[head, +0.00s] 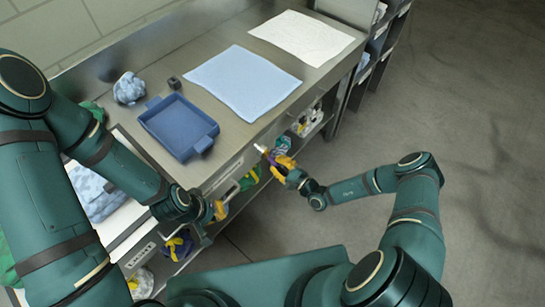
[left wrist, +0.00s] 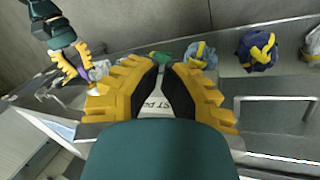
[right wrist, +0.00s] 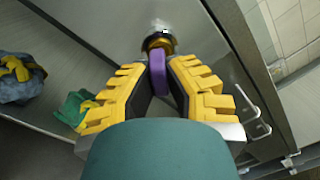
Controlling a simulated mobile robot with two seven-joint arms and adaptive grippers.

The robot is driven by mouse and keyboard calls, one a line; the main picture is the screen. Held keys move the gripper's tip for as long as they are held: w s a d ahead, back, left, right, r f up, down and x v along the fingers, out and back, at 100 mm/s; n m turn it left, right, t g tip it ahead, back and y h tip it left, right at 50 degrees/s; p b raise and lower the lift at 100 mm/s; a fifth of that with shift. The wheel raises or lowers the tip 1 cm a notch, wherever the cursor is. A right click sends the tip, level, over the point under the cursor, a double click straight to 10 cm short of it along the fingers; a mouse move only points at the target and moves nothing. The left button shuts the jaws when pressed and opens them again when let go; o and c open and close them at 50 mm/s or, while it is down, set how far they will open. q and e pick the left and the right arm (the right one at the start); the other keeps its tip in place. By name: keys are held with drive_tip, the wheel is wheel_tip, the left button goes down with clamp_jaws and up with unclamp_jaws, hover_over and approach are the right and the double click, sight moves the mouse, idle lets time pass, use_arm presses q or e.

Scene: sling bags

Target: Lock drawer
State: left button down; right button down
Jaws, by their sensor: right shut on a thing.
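My right gripper (head: 287,163) is shut on a small purple object (right wrist: 157,75), perhaps a key; its shape is mostly hidden by the fingers. Beyond it in the right wrist view is a round dark fitting with a yellow ring (right wrist: 158,42); I cannot tell whether they touch. The drawer front (head: 235,163) runs below the worktop edge, and a bar handle (right wrist: 258,112) shows in the right wrist view. My left gripper (head: 215,209) is at the bench front, left of the right one. Its fingertips (left wrist: 161,66) are nearly together with nothing visible between them.
On the steel worktop (head: 222,58) are a blue tray (head: 180,125), a blue cloth (head: 242,80), a white sheet (head: 303,36), a crumpled blue bundle (head: 129,88) and a small dark block (head: 174,83). Sling bags lie on the shelf below. The floor at right is clear.

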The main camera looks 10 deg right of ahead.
drive_tip(key=shift+a+n, duration=0.1)
drive_tip(key=shift+n, duration=0.3)
drive_tip(key=shift+r+n+p, duration=0.1)
drive_tip(key=shift+n+p, duration=1.15)
drive_tip(key=shift+n, duration=0.55)
drive_tip(key=shift+p, duration=0.3)
drive_tip(key=shift+n+p, duration=0.75)
drive_tip(key=shift+n, duration=0.45)
drive_tip(key=c, duration=1)
unclamp_jaws()
